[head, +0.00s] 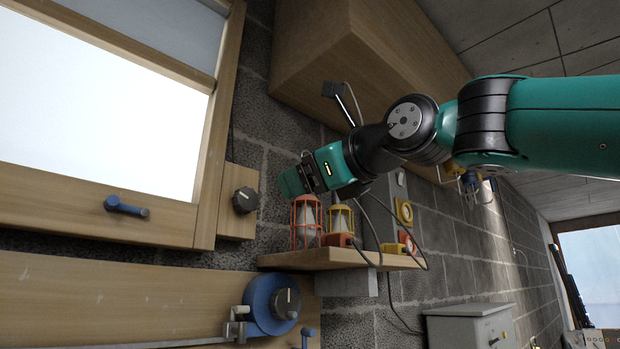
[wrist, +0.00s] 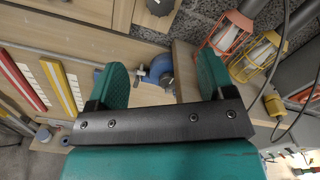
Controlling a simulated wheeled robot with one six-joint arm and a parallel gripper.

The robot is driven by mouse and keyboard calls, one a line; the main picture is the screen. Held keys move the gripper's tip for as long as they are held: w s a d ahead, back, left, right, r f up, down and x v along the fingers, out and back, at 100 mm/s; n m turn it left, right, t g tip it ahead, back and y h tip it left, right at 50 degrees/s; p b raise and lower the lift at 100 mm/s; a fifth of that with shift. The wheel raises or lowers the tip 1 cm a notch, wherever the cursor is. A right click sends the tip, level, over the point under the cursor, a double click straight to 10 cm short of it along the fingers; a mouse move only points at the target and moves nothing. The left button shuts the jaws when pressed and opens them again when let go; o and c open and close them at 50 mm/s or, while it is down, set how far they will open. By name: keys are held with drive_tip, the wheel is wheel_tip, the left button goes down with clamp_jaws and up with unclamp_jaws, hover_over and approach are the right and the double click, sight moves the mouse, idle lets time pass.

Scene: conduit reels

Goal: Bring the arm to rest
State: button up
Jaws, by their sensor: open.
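My arm is green and black and reaches in from the right in the head view. My gripper (head: 292,182) hangs at its end, just above the caged lamps on the wooden shelf. In the wrist view, the two green fingers of my gripper (wrist: 160,80) stand wide apart with nothing between them. Past the fingers, the wooden board and part of a blue reel (wrist: 160,68) show. The gripper appears apart from the lamps.
An orange caged lamp (head: 306,222) and a yellow caged lamp (head: 340,217) stand on the shelf (head: 330,258). A black knob (head: 245,200) and a blue handle (head: 126,207) are at left. The blue reel (head: 262,305) is below. A grey box (head: 468,325) is lower right.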

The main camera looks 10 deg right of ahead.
idle(0.3)
drive_tip(key=s+d+f+n+g+h, duration=0.15)
drive_tip(key=f+n+g, duration=0.4)
drive_tip(key=f, duration=0.75)
drive_tip(key=s+f+n+g+h, duration=0.2)
drive_tip(key=f+n, duration=0.7)
drive_tip(key=f, duration=0.4)
drive_tip(key=s+d+f+n+g+h, duration=0.1)
drive_tip(key=s+d+f+n+g, duration=0.2)
drive_tip(key=s+f+n, duration=0.5)
wheel_tip(320, 180, down, 5)
drive_tip(key=shift+s+d+g, duration=0.2)
drive_tip(key=shift+s+g, duration=0.25)
drive_tip(key=shift+g, duration=0.1)
drive_tip(key=s+d+f+n+g, duration=0.1)
drive_tip(key=s+f+n, duration=0.1)
drive_tip(key=s, duration=0.1)
drive_tip(key=s+f+n+g+h, duration=0.1)
drive_tip(key=s+f+n, duration=0.2)
drive_tip(key=s+d+f+n+g, duration=0.1)
drive_tip(key=s+f+n, duration=0.1)
drive_tip(key=s+f, duration=0.1)
drive_tip(key=shift+s+d+n, duration=0.15)
drive_tip(key=shift+d+n, duration=0.2)
